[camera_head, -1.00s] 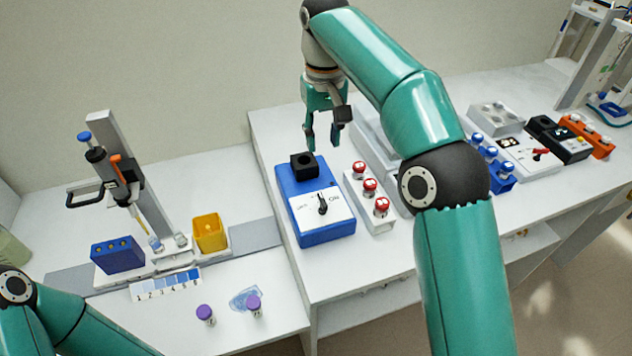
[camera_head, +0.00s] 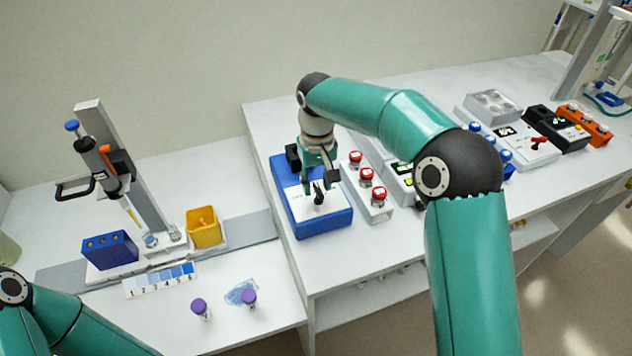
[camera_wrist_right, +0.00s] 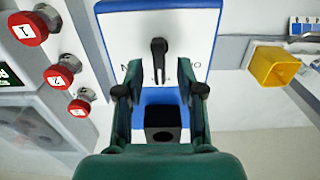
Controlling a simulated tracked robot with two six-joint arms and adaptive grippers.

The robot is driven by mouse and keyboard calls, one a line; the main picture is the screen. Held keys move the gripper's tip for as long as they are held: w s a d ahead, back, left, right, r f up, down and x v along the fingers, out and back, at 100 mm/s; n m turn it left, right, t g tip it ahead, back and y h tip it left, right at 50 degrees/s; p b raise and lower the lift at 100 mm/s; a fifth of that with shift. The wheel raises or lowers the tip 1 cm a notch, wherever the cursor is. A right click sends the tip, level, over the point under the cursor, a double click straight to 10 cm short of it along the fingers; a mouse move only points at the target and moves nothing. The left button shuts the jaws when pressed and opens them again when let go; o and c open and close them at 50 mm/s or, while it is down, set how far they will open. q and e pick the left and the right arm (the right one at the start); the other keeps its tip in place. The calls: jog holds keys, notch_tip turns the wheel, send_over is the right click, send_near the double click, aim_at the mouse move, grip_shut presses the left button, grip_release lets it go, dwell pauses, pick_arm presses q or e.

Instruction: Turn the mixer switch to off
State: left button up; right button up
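The mixer (camera_head: 322,222) is a blue box with a white top plate on the middle bench. Its black lever switch (camera_head: 319,194) stands on the plate. In the right wrist view the switch (camera_wrist_right: 158,58) shows between and just beyond my fingertips, and the plate's lettering is partly covered. My right gripper (camera_head: 319,184) is right over the mixer, its fingers apart on either side of the switch; I cannot tell whether they touch it. The black socket (camera_wrist_right: 162,124) of the mixer lies between the fingers nearer the palm. My left gripper is out of view.
A rack of red-capped vials (camera_head: 373,205) stands close to the right of the mixer. On the left bench are a pipette stand (camera_head: 130,180), a yellow cup (camera_head: 203,228), a blue block (camera_head: 110,250) and two purple-capped vials (camera_head: 249,299). More devices stand at the back right.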

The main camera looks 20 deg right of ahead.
jog(key=shift+f, duration=0.15)
grip_shut()
jog(key=shift+a+n+p, duration=0.1)
jog(key=shift+n+p, duration=0.6)
jog(key=shift+n, duration=0.4)
jog(key=n, duration=0.3)
jog(key=shift+a+p, duration=0.1)
jog(key=shift+p, duration=0.25)
grip_release()
